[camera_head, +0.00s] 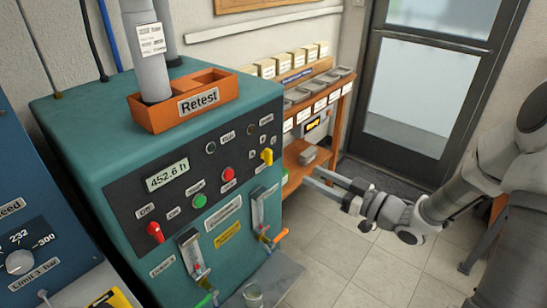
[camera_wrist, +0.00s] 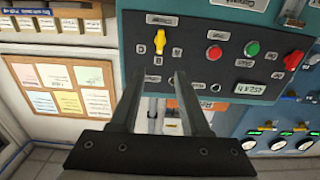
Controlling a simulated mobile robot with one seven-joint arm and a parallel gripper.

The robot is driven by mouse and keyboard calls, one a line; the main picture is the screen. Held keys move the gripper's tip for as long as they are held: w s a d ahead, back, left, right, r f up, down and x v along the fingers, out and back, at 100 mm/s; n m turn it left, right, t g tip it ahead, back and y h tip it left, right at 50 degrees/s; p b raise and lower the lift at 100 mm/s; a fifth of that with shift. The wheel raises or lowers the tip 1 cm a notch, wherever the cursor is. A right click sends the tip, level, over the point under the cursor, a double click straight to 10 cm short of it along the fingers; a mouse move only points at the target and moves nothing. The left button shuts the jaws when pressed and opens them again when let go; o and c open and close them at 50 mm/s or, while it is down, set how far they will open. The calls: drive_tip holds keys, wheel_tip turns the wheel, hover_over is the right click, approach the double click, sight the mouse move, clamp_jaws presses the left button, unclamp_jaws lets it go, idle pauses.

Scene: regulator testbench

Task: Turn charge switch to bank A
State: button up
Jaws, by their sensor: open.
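The yellow switch (camera_head: 267,156), which I take to be the charge switch, is at the right end of the dark panel on the teal bench (camera_head: 85,120). In the wrist view the panel appears upside down, with the yellow switch (camera_wrist: 153,48) at its left part. Small letters surround the switch, but I cannot read its setting with certainty. My gripper (camera_head: 308,178) is open and empty, to the right of the bench and apart from the switch. In the wrist view my gripper's fingers (camera_wrist: 160,76) point toward the panel, with their tips below the switch.
The panel also has a red button (camera_head: 227,174), a green button (camera_head: 199,200), a red knob (camera_head: 155,232) and a display (camera_head: 167,176). An orange Retest tray (camera_head: 190,122) sits on top. A wooden shelf (camera_head: 335,105) stands behind. The tiled floor (camera_head: 345,255) is clear at right.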

sight(272, 155)
drive_tip(key=b+x, duration=0.1)
drive_tip(key=x, duration=1.3)
drive_tip(key=shift+b, duration=0.3)
clamp_jaws()
